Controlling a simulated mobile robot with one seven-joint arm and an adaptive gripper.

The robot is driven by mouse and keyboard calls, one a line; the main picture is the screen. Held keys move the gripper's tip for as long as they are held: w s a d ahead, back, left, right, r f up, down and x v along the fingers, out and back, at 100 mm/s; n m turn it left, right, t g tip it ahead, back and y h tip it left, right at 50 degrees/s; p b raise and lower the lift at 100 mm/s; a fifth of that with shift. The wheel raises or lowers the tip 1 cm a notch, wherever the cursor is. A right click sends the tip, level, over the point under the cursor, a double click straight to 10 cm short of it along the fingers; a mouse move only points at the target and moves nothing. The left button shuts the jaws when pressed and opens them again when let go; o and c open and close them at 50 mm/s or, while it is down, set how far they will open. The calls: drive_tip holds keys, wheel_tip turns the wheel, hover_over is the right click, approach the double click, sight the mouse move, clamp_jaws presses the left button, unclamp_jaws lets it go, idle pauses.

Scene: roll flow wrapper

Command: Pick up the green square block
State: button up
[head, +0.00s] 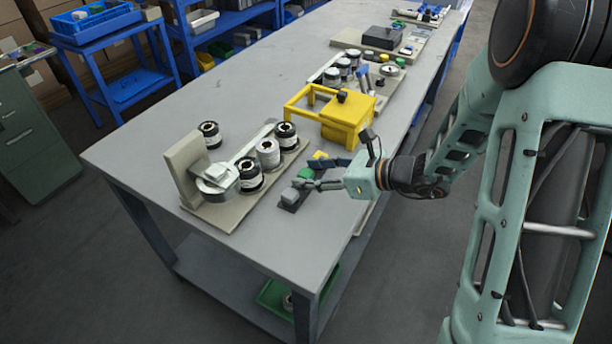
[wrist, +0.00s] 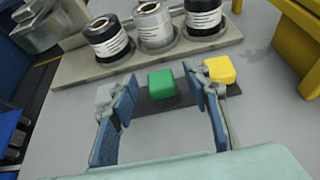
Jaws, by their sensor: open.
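The green square block (wrist: 162,84) sits on a dark flat base on the table, between a grey block (wrist: 104,94) and a yellow block (wrist: 219,70). My gripper (head: 318,173) is open and empty, low over the table. In the wrist view its two blue-padded fingers (wrist: 160,100) stand to the left and right of the green block, with the block ahead between them. I cannot tell how far the fingertips are from it.
A beige fixture (head: 222,214) with several black and white spools stands just behind the blocks. A yellow machine frame (head: 348,118) stands to the right of them. The table (head: 228,100) is bare at the far left; its near edge is close to the blocks.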

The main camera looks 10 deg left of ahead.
drive_tip(key=shift+c, duration=0.3)
drive_tip(key=c, duration=0.9)
